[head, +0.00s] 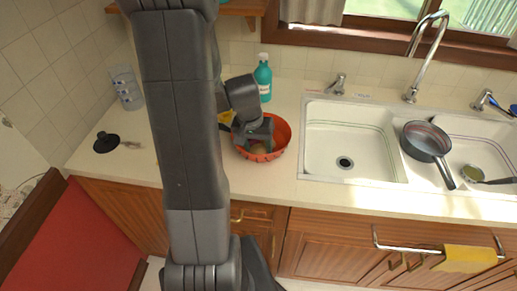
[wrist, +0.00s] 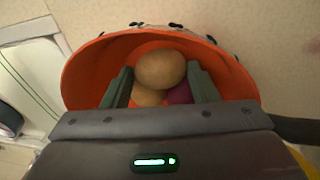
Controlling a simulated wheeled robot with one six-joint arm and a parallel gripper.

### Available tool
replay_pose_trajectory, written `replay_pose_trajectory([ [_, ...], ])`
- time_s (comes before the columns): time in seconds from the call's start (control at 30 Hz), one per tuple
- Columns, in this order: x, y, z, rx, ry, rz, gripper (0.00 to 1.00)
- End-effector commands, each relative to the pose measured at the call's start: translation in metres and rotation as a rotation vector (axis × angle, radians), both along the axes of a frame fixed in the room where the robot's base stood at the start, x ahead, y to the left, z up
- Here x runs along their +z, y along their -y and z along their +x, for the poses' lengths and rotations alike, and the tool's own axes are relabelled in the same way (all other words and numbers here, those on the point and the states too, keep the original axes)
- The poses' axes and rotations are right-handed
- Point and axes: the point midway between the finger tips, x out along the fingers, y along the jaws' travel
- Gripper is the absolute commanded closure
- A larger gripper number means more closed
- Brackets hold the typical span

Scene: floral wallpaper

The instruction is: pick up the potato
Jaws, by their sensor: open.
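An orange bowl (head: 281,131) stands on the counter, left of the sink. In the wrist view, the bowl (wrist: 85,75) holds a brown potato (wrist: 160,70) on top, a second brown round item (wrist: 148,97) below it, and a dark red-purple item (wrist: 180,93) at right. My gripper (wrist: 160,88) is open, with its fingers inside the bowl on either side of these items. In the head view, my gripper (head: 254,140) reaches down into the bowl and hides most of its contents. I cannot tell whether the fingers touch the potato.
A teal bottle (head: 263,80) stands behind the bowl. A double sink (head: 345,140) lies to the right, with a dark pan (head: 426,140) on it. A black lid-like item (head: 106,142) and a clear container (head: 127,90) are at the left. The front counter edge is clear.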

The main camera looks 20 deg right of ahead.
Motion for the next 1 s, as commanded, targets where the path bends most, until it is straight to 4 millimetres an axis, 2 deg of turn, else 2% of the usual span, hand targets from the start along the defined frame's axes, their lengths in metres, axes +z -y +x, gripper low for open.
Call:
replay_pose_trajectory([
  [0.1, -0.010, 0.000, -0.001, 0.001, -0.006, 0.003, 0.44],
  [0.37, -0.013, 0.000, -0.002, 0.001, -0.006, 0.004, 0.44],
  [0.5, -0.013, 0.000, -0.002, 0.001, -0.008, 0.005, 0.71],
  [0.87, -0.013, -0.001, -0.003, -0.001, -0.010, 0.006, 0.72],
  [1.0, -0.003, 0.000, -0.002, -0.001, -0.006, 0.005, 0.72],
])
